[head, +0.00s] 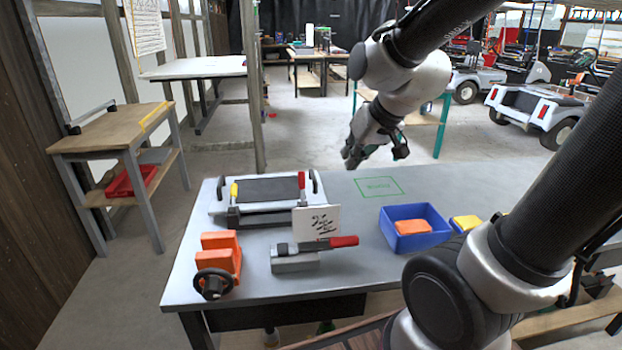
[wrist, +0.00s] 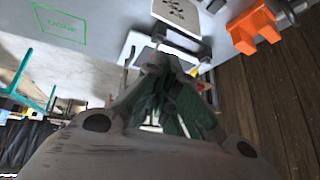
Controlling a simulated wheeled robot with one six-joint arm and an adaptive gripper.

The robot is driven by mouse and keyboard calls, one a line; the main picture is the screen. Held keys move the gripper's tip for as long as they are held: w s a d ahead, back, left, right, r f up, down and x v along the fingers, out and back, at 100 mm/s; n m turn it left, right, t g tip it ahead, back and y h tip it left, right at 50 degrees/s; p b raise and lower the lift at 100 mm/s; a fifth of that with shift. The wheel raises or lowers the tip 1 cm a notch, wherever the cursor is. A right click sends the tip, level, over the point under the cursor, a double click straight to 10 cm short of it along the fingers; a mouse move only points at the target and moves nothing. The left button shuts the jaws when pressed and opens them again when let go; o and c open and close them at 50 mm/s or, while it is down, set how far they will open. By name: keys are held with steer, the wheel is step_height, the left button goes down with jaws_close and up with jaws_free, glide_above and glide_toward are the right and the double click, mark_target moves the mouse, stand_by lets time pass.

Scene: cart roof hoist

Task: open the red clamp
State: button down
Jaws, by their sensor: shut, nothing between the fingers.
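The red clamp (head: 301,181) shows as a small upright red handle at the right end of a fixture (head: 225,206) at the back left of the grey bench. A yellow handle (head: 234,191) stands at the fixture's left end. A dark flat panel (head: 268,189) lies between the two handles. My gripper (head: 352,159) is above the bench's back edge, to the right of the red clamp and apart from it. In the wrist view my gripper (wrist: 155,62) is shut and empty, and its fingers hide part of the fixture (wrist: 190,45).
A white card (head: 316,220) stands just in front of the red clamp. A red-handled tool (head: 343,241) lies on a grey block. An orange vise (head: 220,250) is front left; a blue bin (head: 408,242) is at right. Bench around the green outline (head: 380,186) is clear.

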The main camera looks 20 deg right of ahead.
steer(key=s+d+r+m+g, duration=0.1)
steer(key=s+d+g, duration=0.1)
steer(key=s, duration=0.3)
steer(key=s+d+r+g, duration=0.1)
steer(key=s+g, duration=0.1)
steer(key=s, duration=0.3)
steer(key=w+a+f+m+g+y, duration=0.2)
steer(key=w+a+f+y, duration=0.15)
steer(key=w+y, duration=0.2)
steer(key=m+t+y, duration=0.5)
steer(key=m, duration=0.1)
glide_toward(302, 189)
step_height(302, 189, up, 4)
steer(key=s, duration=0.1)
steer(key=w+d+f+m+t, duration=0.3)
steer(key=w+d+f+t, duration=0.1)
steer(key=w+d+f, duration=0.15)
steer(key=x, duration=1)
steer(key=shift+f, duration=0.15)
steer(key=shift+s+a+r, duration=0.25)
steer(key=shift+s+a, duration=0.15)
steer(key=shift+s, duration=0.15)
steer(key=shift+s+a+r, duration=0.25)
steer(key=shift+s+a, duration=0.15)
steer(key=shift+s, duration=0.2)
steer(key=shift+s+a+r, duration=0.2)
steer(key=shift+s+a, duration=0.05)
steer(key=shift+s, duration=0.2)
